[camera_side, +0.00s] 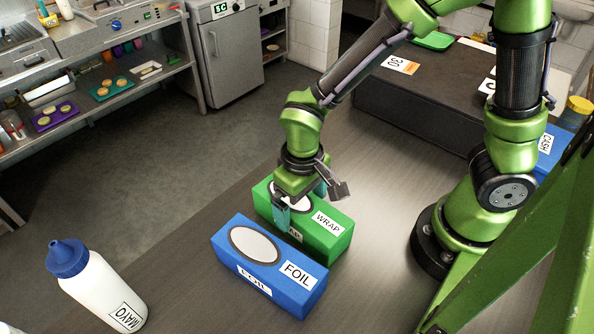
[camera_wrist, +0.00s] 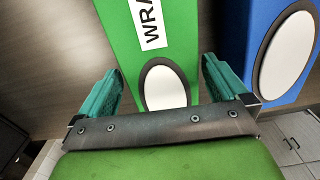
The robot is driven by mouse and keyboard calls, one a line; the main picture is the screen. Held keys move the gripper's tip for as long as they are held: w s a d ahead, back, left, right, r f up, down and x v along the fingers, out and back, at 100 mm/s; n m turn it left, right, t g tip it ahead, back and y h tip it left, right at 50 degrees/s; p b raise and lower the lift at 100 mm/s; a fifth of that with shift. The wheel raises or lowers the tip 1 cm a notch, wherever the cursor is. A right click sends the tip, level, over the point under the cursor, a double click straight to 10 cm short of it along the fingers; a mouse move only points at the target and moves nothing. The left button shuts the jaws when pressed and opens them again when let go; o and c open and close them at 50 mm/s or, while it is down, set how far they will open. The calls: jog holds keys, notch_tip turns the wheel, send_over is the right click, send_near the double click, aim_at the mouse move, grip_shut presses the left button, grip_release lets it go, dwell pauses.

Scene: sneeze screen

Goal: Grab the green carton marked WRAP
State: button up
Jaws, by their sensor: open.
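The green carton marked WRAP (camera_side: 336,234) lies on the counter beside the blue FOIL carton (camera_side: 300,297). My gripper (camera_side: 300,200) is over the left end of the green carton, with its fingers pointing down. In the wrist view my gripper (camera_wrist: 160,92) is open, one teal finger on each side of the green carton (camera_wrist: 160,45). The white oval on the carton's top shows between the fingers. The blue carton (camera_wrist: 258,70) is just past the right finger. I cannot tell whether the fingers touch the green carton. The gripper hides part of its top.
A white MAYO bottle (camera_side: 100,290) with a blue cap stands at the lower left. A dark box-like surface (camera_side: 430,105) is behind the arm. A blue CASH box (camera_side: 552,148) is at the right. The counter (camera_side: 375,290) right of the cartons is clear.

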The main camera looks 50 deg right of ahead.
aim_at(301, 205)
notch_tip(301, 205, down, 4)
jog(key=shift+a+f, duration=0.1)
jog(key=c, duration=1.2)
notch_tip(301, 205, up, 10)
jog(key=shift+r, duration=0.1)
